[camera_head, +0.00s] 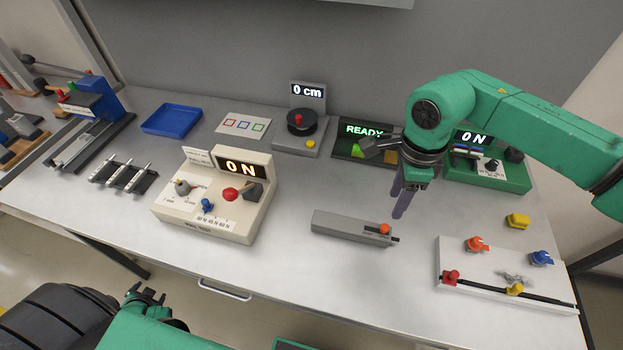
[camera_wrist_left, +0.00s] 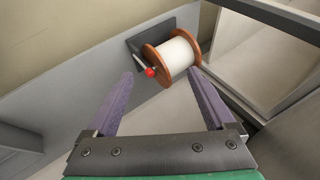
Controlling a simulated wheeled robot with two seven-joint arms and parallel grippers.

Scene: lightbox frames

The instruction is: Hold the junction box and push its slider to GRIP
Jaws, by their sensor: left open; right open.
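A long grey box (camera_head: 345,226) lies on the front middle of the table. An orange slider knob (camera_head: 384,229) sits at its right end. I take this for the junction box and cannot read any GRIP mark on it. My right gripper (camera_head: 401,208) points down with purple fingers above and just behind the box's right end, apart from it. In the head view its fingers overlap, and it holds nothing visible. My left gripper (camera_wrist_left: 160,74) is open and empty in the left wrist view, away from the box.
A cream pull tester (camera_head: 176,220) stands left of the box. A white panel (camera_head: 452,258) with knobs lies to the right, near a yellow block (camera_head: 517,220). Behind are a blue tray (camera_head: 172,120) and a READY display (camera_head: 362,130). A spool (camera_wrist_left: 178,52) shows in the left wrist view.

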